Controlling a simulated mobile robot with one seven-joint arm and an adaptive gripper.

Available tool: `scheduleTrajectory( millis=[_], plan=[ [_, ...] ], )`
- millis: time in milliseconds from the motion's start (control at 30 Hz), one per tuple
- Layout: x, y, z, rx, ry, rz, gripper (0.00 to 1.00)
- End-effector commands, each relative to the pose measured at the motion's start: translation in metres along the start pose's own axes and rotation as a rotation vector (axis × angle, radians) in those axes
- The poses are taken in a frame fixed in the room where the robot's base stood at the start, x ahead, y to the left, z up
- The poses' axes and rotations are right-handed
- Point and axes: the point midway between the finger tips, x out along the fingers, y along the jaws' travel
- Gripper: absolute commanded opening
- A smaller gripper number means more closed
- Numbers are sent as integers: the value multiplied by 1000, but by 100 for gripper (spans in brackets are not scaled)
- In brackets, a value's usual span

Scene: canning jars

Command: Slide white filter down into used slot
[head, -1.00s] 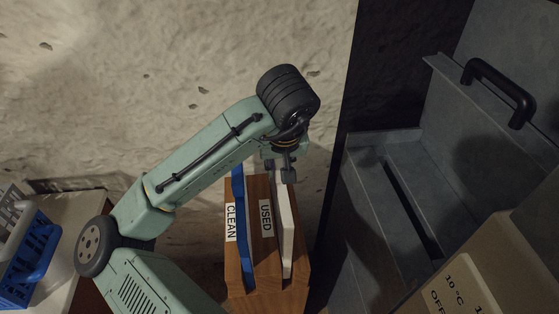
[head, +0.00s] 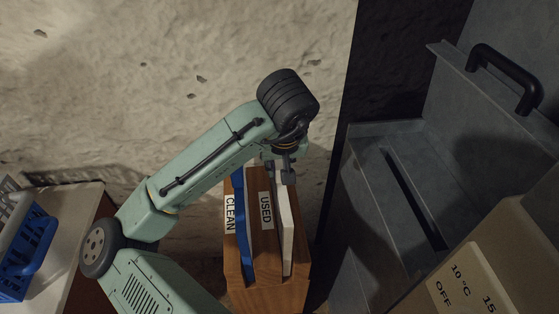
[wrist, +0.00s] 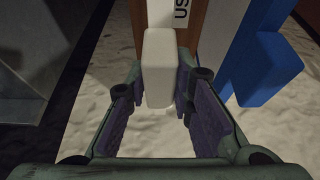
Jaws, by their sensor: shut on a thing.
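The white filter (head: 287,232) stands upright as a thin panel at the slot beside the USED label (head: 266,211) of the wooden rack (head: 265,299). Its lower edge is hard to see, so I cannot tell how deep it sits. My gripper (head: 288,170) is at the filter's far end, near the wall. In the wrist view, the white filter's end (wrist: 159,62) is between the two fingers of my gripper (wrist: 160,84), which is shut on it.
A blue filter (head: 242,225) stands in the slot labelled CLEAN, left of the white one; it also shows in the wrist view (wrist: 267,68). A grey metal cabinet (head: 375,215) stands close on the right. A blue basket (head: 25,250) is at far left.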

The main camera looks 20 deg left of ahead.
Motion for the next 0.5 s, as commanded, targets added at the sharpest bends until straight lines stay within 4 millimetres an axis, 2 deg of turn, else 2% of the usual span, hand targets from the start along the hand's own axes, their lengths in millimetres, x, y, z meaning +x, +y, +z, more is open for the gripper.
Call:
scheduleTrajectory(
  millis=[367, 500],
  plan=[
    [0, 0, 0, 0, 1, 0, 45],
    [0, 0, 0, 0, 1, 0, 45]
  ],
)
